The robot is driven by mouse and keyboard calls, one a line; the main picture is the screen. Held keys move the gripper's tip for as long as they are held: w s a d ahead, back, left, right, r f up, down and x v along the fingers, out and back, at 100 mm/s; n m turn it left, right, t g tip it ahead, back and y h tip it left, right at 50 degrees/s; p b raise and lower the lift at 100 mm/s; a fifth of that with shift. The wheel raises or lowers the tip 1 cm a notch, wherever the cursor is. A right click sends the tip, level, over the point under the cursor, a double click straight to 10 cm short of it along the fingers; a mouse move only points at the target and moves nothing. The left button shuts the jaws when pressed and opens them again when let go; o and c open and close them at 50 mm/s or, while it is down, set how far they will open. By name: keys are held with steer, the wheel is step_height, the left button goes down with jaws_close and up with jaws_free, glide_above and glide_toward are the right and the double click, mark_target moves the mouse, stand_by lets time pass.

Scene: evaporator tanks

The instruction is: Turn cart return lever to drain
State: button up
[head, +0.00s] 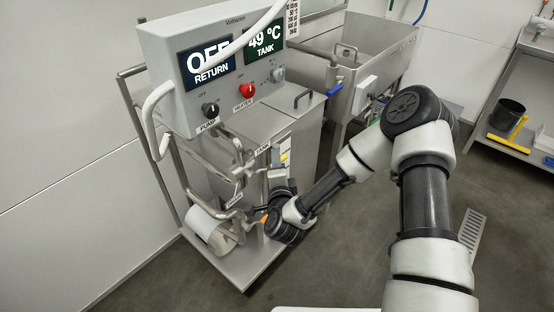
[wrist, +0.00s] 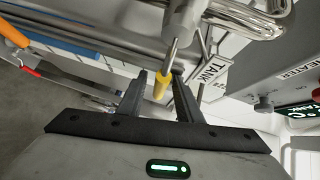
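A lever with a yellow grip (wrist: 161,86) hangs from a metal valve beside a label reading TANK (wrist: 209,73) in the wrist view. My gripper (wrist: 160,77) is open, with its two dark fingers on either side of the yellow grip. A gap shows between the grip and each finger, so I see no clear contact. Another lever with an orange grip (wrist: 13,33) is at the upper left.
The control box (head: 215,70) reads RETURN OFF and TANK 49 °C, with a black pump knob (head: 210,109) and red heater knob (head: 246,90). A steel sink-like tank (head: 385,50) stands behind. A shelf with a black bucket (head: 507,114) is at the right. Floor between is clear.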

jaws_close()
stand_by(0.3)
steer(key=shift+f+m+g+p, duration=0.5)
steer(key=shift+f+g+p, duration=0.1)
steer(key=shift+p, duration=0.15)
steer(key=s+a+f+m+g+y+p, duration=0.5)
steer(key=s+f+m+g+y, duration=0.1)
steer(key=g, duration=0.5)
steer(key=shift+s+a+f+m+p, duration=0.2)
steer(key=shift+s+f+m+p, duration=0.2)
steer(key=shift+s+f+m, duration=0.25)
steer(key=shift+f, duration=0.1)
